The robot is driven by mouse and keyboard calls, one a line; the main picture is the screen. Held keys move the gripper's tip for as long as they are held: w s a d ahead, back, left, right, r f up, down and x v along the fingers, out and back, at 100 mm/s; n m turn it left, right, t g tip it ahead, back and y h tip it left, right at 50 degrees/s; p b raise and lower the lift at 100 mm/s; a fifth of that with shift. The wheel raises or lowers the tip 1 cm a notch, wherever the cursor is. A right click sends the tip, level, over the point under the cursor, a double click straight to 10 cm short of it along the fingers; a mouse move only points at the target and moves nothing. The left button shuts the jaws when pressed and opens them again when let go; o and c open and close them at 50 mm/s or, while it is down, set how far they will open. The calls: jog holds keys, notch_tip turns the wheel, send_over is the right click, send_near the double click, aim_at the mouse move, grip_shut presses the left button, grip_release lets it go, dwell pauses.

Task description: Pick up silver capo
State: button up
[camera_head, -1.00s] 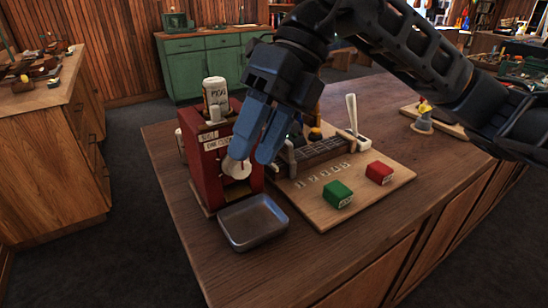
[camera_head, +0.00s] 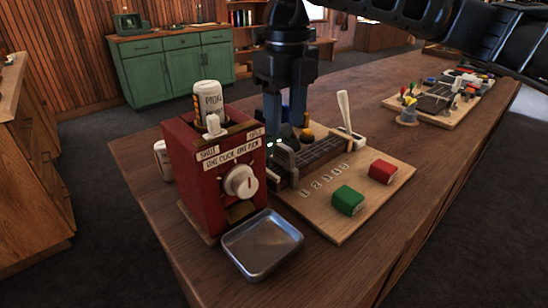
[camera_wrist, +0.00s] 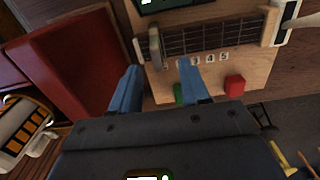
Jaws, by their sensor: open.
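The silver capo (camera_head: 285,158) appears as a grey upright clamp at the near left end of a short fretboard (camera_head: 318,152) on the wooden board. In the wrist view the capo (camera_wrist: 155,46) stands across the left end of the strings, beyond and roughly between my fingertips. My gripper (camera_head: 284,112) points down with its blue fingers apart, just behind and above the capo in the head view. In the wrist view my gripper (camera_wrist: 158,74) is open with nothing between the fingers. The capo's lower part is hard to make out.
A red dispenser (camera_head: 190,160) with a can on top stands close left of the capo, with a metal tray (camera_head: 262,244) before it. Green (camera_head: 347,200) and red (camera_head: 382,171) blocks lie on the board's front. A white-handled lever (camera_head: 344,112) rises right of the fretboard.

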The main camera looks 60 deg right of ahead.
aim_at(284, 146)
jog(key=shift+s+a+f+p, duration=0.1)
jog(key=shift+f+p, duration=0.1)
jog(key=shift+f, duration=0.95)
jog(key=shift+a+f+p, duration=0.15)
jog(key=shift+f+p, duration=0.05)
jog(key=shift+f, duration=1)
jog(key=shift+s+a+f+p, duration=0.1)
jog(key=shift+f+p, duration=0.1)
jog(key=shift+f, duration=0.95)
grip_shut()
